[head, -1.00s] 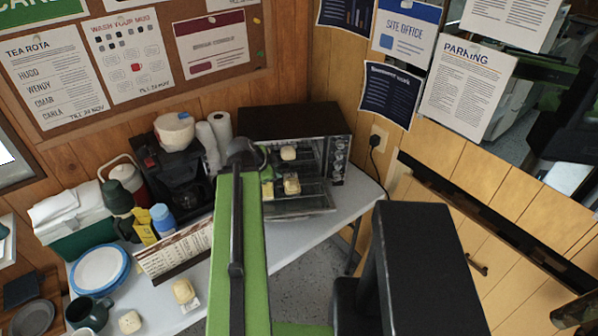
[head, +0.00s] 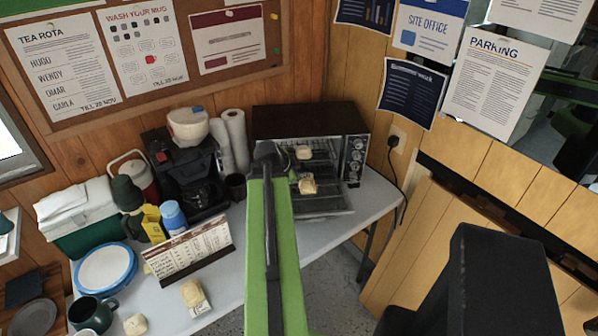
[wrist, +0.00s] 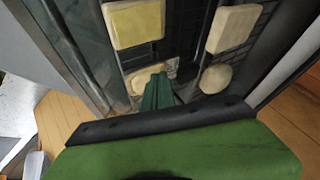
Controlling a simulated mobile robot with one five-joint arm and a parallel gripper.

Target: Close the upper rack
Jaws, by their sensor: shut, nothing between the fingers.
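The toaster oven (head: 310,120) stands at the back of the table with its front open and its door (head: 322,206) folded down. Dark wire racks (head: 328,170) show in the opening; how far the upper one is pulled out is hard to tell. One pale bun (head: 304,152) sits higher and further in, another (head: 308,184) lower and nearer. My gripper (head: 268,156) is at the left side of the oven opening and partly hides it. In the wrist view my gripper's green fingers (wrist: 157,90) are shut and empty, close to several pale buns (wrist: 235,28) over the dark racks; contact is unclear.
Left of the oven are a paper roll (head: 236,138), a coffee machine (head: 185,170) and a dark mug (head: 236,186). A menu stand (head: 192,250), blue bottle (head: 173,216) and plates (head: 104,268) stand nearer. A cable (head: 385,165) hangs right of the oven.

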